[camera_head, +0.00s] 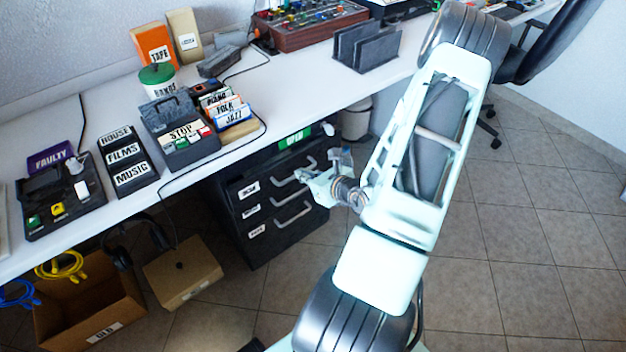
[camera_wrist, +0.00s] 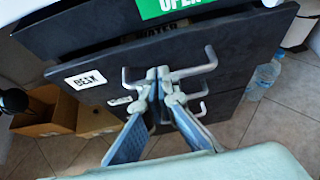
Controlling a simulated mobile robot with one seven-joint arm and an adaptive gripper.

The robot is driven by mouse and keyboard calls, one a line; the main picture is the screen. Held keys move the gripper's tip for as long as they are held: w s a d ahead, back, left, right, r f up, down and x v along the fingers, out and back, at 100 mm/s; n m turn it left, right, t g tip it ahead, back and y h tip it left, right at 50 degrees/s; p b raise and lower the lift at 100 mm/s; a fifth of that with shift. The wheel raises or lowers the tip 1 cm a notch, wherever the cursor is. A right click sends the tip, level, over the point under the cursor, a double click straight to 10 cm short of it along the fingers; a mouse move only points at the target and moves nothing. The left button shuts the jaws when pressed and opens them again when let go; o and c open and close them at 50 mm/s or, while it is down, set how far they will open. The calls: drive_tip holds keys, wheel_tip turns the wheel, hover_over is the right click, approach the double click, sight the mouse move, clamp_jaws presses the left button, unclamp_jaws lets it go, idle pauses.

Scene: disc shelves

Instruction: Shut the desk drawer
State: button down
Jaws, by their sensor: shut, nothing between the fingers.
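The desk drawer is the top drawer of a dark drawer unit (camera_head: 244,222) under the desk. Its dark front (camera_wrist: 235,52) carries a white "DESK" label (camera_wrist: 86,80) and a grey bar handle (camera_wrist: 198,69). It stands slightly out, with a dark gap and part of a "WATER" label (camera_wrist: 155,31) showing behind its upper edge. My gripper (camera_wrist: 158,76) is shut and empty, its tips in front of the drawer front by the handle; I cannot tell whether they touch. In the head view my gripper (camera_head: 309,178) covers part of the unit's right side.
A green "OPEN" sign (camera_wrist: 168,7) is above the drawer. Lower drawers have handles (camera_head: 293,212) sticking out. A clear bottle (camera_wrist: 263,76) stands on the floor to the right. Cardboard boxes (camera_head: 183,271) lie to the left.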

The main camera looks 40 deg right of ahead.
sight(286, 159)
drive_tip(key=shift+w+a+f, duration=0.1)
drive_tip(key=shift+w+f, duration=0.05)
drive_tip(key=shift+w, duration=1.1)
drive_tip(key=shift+w+f, duration=0.1)
drive_tip(key=shift+w, duration=1.1)
drive_tip(key=shift+w+a+b, duration=0.1)
drive_tip(key=shift+w+b, duration=0.25)
drive_tip(key=shift+w, duration=1.2)
drive_tip(key=shift+w+r, duration=0.15)
drive_tip(key=shift+w, duration=0.15)
drive_tip(key=shift+r, duration=0.1)
